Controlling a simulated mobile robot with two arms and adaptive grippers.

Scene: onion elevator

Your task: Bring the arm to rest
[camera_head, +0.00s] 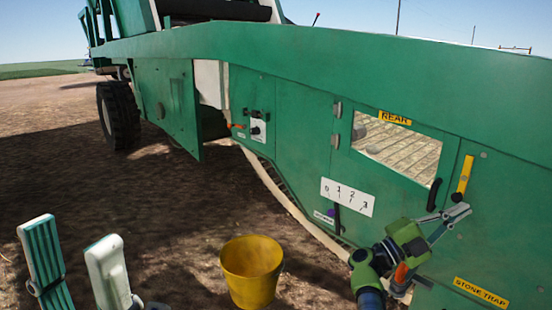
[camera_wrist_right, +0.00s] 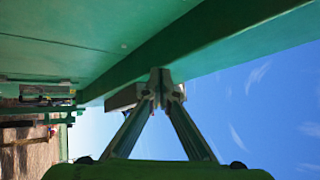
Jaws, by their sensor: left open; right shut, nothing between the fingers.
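My right gripper (camera_head: 461,213) reaches up at the right of the head view, in front of the green side panel near the yellow-handled lever. Its grey fingers are shut with nothing between them. In the right wrist view its fingertips (camera_wrist_right: 160,84) meet against green panel and blue sky. I cannot tell whether it touches the panel. My left gripper (camera_head: 70,235) is at the lower left of the head view. Its two pale fingers stand apart and upright, with nothing between them.
The green machine (camera_head: 300,50) fills the upper right. A yellow bucket (camera_head: 252,272) stands on the ground between my grippers. A numbered white scale plate (camera_head: 346,196) with a black lever and a yellow handle (camera_head: 464,174) are on the panel.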

